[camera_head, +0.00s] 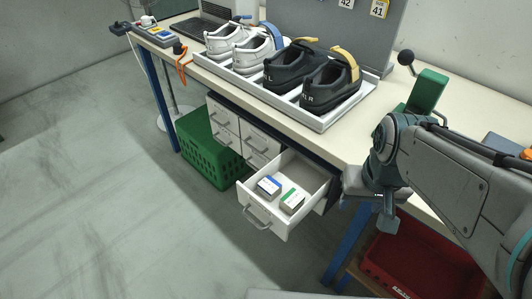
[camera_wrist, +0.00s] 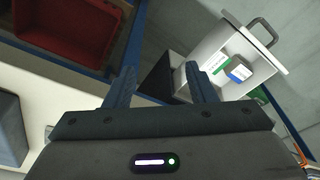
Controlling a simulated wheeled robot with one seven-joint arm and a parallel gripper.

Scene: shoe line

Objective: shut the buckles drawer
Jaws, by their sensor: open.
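One white drawer (camera_head: 268,222) is pulled out from under the bench in the head view. It holds two small boxes, one with a blue label (camera_head: 269,187) and one with a green label (camera_head: 291,201). Its grey handle (camera_head: 257,217) is on the front panel. No readable drawer name shows, so I cannot tell that it is the buckles drawer. In the wrist view the open drawer (camera_wrist: 212,48) and its handle (camera_wrist: 264,31) are beyond my fingers. My gripper (camera_wrist: 160,85) is open and empty, apart from the drawer, to its right in the head view.
Several closed white drawers (camera_head: 224,125) are beside the open one. A green crate (camera_head: 206,150) stands on the floor behind. A red bin (camera_head: 425,262) is below my arm. Shoes sit in a white tray (camera_head: 318,122) on the bench. The floor left of the drawer is clear.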

